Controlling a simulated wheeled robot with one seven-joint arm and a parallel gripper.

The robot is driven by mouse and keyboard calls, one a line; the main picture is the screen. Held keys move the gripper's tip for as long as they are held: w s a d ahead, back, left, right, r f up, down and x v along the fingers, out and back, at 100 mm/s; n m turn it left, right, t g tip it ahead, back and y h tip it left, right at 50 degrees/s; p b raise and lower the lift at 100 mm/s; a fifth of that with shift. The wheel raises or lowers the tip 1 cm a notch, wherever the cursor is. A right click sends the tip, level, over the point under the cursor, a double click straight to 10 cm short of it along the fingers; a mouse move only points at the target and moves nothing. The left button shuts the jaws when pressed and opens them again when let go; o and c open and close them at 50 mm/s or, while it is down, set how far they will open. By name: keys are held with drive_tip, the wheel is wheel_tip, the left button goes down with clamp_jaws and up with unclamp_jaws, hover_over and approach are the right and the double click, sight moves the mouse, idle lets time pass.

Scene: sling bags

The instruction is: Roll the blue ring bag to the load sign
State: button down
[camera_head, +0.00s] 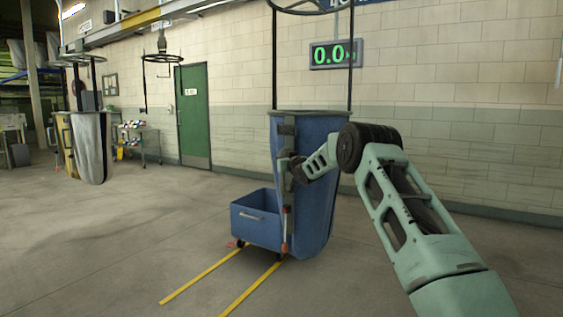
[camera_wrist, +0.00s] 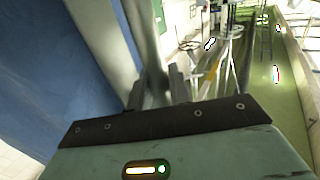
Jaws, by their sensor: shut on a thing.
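The blue ring bag (camera_head: 318,200) hangs upright by dark rods from a ring (camera_head: 312,5) at the top middle of the head view. A grey strip runs down its front left edge. My gripper (camera_head: 297,172) is at this edge, shut on what looks like the strip; the contact is partly hidden. In the wrist view, the blue bag (camera_wrist: 55,75) fills the left side, and a pale upright band stands between my fingers (camera_wrist: 150,95). A sign (camera_head: 342,3) is cut off at the top edge, so its wording cannot be read in full.
A blue wheeled cart (camera_head: 257,222) stands close at the bag's left, by two yellow floor lines (camera_head: 205,273). A green 0.0 display (camera_head: 333,54) is on the wall behind. Another bag (camera_head: 92,147) hangs at far left. The floor at front left is clear.

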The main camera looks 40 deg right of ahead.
drive_tip(key=c, duration=1.3)
unclamp_jaws()
drive_tip(key=shift+c, duration=0.2)
drive_tip(key=s+a+b, duration=0.2)
drive_tip(key=s+a, duration=0.1)
drive_tip(key=s, duration=1.4)
drive_tip(key=shift+a+b, duration=0.2)
drive_tip(key=shift+b, duration=0.15)
